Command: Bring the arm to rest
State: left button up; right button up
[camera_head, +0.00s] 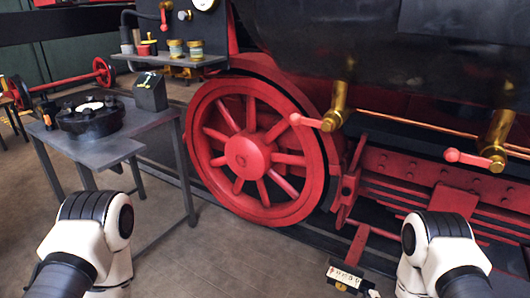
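My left arm (88,232) comes in at the lower left, in front of the grey workbench. My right arm (440,250) comes in at the lower right, in front of the locomotive's red frame. Both show only white and dark links near the bottom edge. Neither gripper shows in the head view, so I cannot see whether either holds anything.
A grey workbench (95,152) at left carries a round black part (90,120) and a dark box (150,92). A red locomotive wheel (245,152) fills the middle. Brass valves with red handles (305,121) project at right. Open floor (225,255) lies between my arms.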

jog(key=s+a+r+m+g+p, duration=0.2)
jog(key=s+r+m+g+p, duration=0.15)
jog(key=s+r+p, duration=0.2)
pick_arm(q)
notch_tip(320, 180, up, 10)
jog(key=p, duration=0.1)
pick_arm(e)
jog(key=s+a+f+m+g, duration=0.1)
jog(key=s+m+g, duration=0.9)
jog(key=s, duration=1.2)
jog(key=shift+s+a+g+y, duration=0.15)
jog(key=shift+g+y, duration=0.2)
jog(key=shift+y, duration=0.05)
pick_arm(q)
jog(key=shift+f, duration=0.1)
